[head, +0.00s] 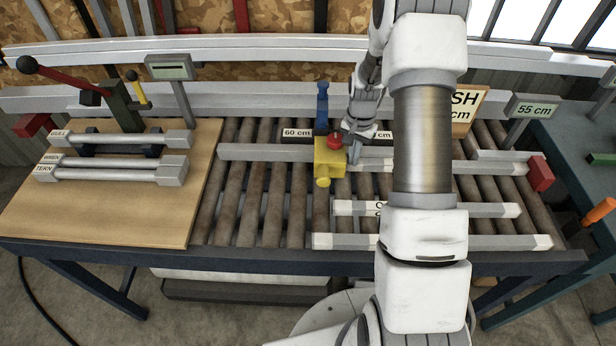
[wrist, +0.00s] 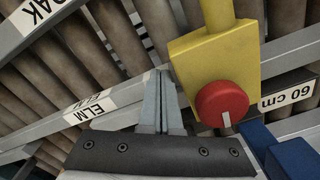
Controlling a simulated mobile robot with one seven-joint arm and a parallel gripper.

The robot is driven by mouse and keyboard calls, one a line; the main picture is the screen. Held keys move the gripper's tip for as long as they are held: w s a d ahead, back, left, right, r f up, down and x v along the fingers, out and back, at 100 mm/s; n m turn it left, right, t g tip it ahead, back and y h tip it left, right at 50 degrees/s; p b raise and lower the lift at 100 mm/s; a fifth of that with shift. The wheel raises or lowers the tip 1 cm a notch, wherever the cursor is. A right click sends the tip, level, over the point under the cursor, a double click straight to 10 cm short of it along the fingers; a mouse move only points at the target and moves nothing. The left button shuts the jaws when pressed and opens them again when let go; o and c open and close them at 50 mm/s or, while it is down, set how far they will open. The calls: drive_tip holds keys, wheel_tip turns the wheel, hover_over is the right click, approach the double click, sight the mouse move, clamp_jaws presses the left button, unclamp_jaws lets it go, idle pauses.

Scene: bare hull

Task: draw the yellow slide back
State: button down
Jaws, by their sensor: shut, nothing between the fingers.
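The yellow slide (head: 325,158) is a block on the long grey rail across the roller table, with a red knob on top and a yellow stub toward the front. In the wrist view the slide (wrist: 198,64) fills the upper right, its red knob (wrist: 222,103) facing the camera. My gripper (head: 353,158) is just right of the slide in the head view. In the wrist view my gripper (wrist: 160,75) has its fingers together and empty, close beside the slide; I cannot tell whether they touch it. My arm hides part of the rail.
A 60 cm label (head: 297,133) and a blue post (head: 322,108) stand behind the slide. Pale labelled bars (head: 470,210) lie on the rollers at the right. A red end block (head: 540,173) is at the rail's right end.

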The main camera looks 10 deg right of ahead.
drive_tip(key=b, duration=0.1)
hover_over(274, 171)
idle(2.8)
idle(0.6)
wheel_tip(274, 171, up, 8)
drive_tip(key=d+p, duration=0.2)
drive_tip(key=p, duration=0.2)
drive_tip(key=shift+s, duration=0.3)
idle(0.5)
drive_tip(key=shift+r, duration=0.1)
idle(0.3)
drive_tip(key=s+d+r+n+t, duration=0.1)
drive_tip(key=s+d+r+n, duration=0.1)
drive_tip(key=s+r, duration=0.6)
drive_tip(key=s+d+r+n+t, duration=0.1)
drive_tip(key=s+r+n+t, duration=0.15)
drive_tip(key=r, duration=0.95)
drive_tip(key=s+d+r+n+t, duration=0.1)
drive_tip(key=s+r+n, duration=0.1)
drive_tip(key=s, duration=0.8)
drive_tip(key=s+d+r+n+t, duration=0.1)
drive_tip(key=s+r+n, duration=0.1)
drive_tip(key=s, duration=0.8)
drive_tip(key=shift+s+d+r+n, duration=0.15)
drive_tip(key=shift+d+r+n, duration=0.25)
drive_tip(key=shift+r, duration=0.45)
